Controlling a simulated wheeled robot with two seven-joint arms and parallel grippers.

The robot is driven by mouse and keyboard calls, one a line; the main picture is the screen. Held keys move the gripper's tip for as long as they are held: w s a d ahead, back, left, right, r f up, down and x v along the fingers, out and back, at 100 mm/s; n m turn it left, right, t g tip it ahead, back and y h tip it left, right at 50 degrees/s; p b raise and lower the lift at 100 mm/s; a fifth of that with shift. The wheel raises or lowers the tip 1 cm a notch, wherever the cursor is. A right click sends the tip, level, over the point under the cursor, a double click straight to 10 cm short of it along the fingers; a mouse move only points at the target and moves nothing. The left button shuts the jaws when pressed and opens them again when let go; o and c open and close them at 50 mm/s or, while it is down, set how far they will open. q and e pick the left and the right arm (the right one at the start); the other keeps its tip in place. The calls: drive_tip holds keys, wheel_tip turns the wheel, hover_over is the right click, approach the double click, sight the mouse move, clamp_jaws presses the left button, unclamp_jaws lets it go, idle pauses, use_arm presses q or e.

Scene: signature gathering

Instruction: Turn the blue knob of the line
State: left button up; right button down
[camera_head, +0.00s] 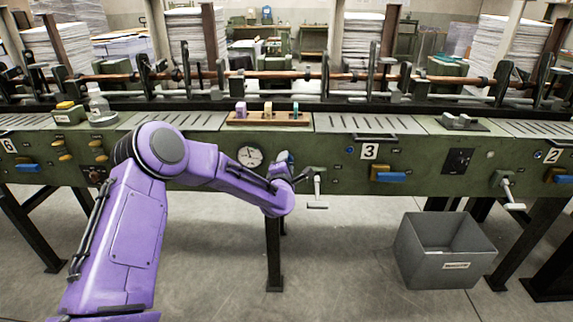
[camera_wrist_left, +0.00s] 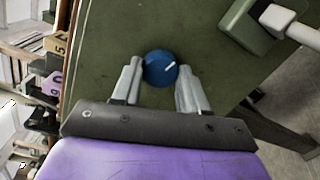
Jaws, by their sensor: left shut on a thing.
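The round blue knob (camera_wrist_left: 160,68) with a white pointer line sits on the green panel in the left wrist view. My left gripper (camera_wrist_left: 161,76) has a grey finger on each side of it and is shut on it. In the head view my purple left arm reaches to the green machine line (camera_head: 330,152), and the left gripper (camera_head: 284,158) is at its front panel, right of the round dial (camera_head: 249,156). The knob is hidden behind my wrist there. My right gripper is not in view.
A white-handled crank (camera_head: 317,190) hangs just right of my left gripper. A blue-handled lever (camera_head: 388,175) is further right under the number 3 plate (camera_head: 369,151). A grey bin (camera_head: 442,250) stands on the floor at the right. A wooden tray (camera_head: 268,119) lies on top of the line.

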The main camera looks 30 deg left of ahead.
use_arm(q)
drive_tip(key=o, duration=1)
drive_tip(key=shift+o, duration=0.2)
drive_tip(key=v, duration=1)
drive_tip(key=shift+s+d+b, duration=0.15)
drive_tip(key=shift+s+b, duration=0.1)
drive_tip(key=shift+b, duration=0.05)
idle(0.3)
